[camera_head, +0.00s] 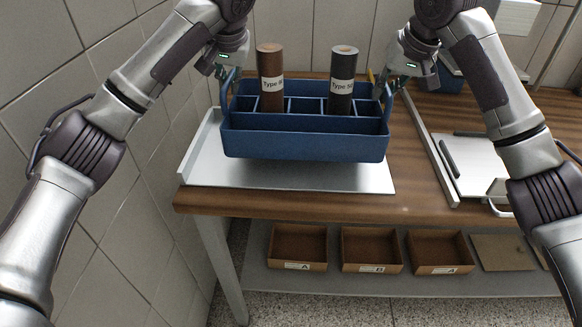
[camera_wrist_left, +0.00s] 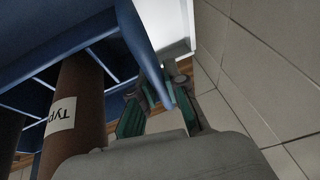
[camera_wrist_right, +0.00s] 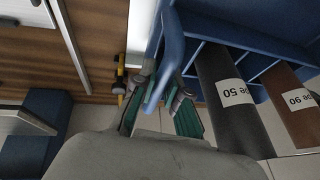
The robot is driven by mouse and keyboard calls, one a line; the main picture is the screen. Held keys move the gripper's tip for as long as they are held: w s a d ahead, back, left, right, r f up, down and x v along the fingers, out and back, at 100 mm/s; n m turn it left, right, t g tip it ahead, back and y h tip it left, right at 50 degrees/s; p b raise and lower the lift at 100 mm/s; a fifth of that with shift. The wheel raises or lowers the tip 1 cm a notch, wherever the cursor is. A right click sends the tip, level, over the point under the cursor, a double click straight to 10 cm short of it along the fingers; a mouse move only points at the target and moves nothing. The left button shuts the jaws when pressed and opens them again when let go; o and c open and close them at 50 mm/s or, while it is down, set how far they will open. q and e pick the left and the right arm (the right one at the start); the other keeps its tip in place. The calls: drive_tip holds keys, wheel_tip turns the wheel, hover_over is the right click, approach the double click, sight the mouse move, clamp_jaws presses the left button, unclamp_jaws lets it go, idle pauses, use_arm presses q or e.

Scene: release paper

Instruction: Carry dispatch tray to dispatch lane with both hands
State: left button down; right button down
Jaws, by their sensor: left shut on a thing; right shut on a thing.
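The blue dispatch tray (camera_head: 305,146) has several compartments and a raised handle at each end. It is level above a pale flat panel (camera_head: 200,165) with a raised left rim, which looks like the dispatch lane. A shadow under the tray suggests a small gap. My left gripper (camera_head: 226,80) is shut on the left handle, also seen in the left wrist view (camera_wrist_left: 140,40). My right gripper (camera_head: 385,86) is shut on the right handle, also seen in the right wrist view (camera_wrist_right: 172,45). A brown roll (camera_head: 270,75) and a dark roll (camera_head: 342,80) stand upright in the tray.
The wooden table (camera_head: 420,200) extends right of the panel. A pale rail (camera_head: 428,150) and a white board with a dark bar (camera_head: 478,165) lie there. Labelled open boxes (camera_head: 372,249) sit on the shelf below. A tiled wall (camera_head: 130,180) stands close on the left.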

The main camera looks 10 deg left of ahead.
sight(232, 103)
use_arm(q)
drive_tip(key=shift+f, duration=0.45)
use_arm(e)
drive_tip(key=shift+f, duration=0.45)
use_arm(q)
drive_tip(key=shift+r, duration=0.1)
use_arm(e)
drive_tip(key=shift+r, duration=0.1)
use_arm(q)
drive_tip(key=shift+s, duration=0.1)
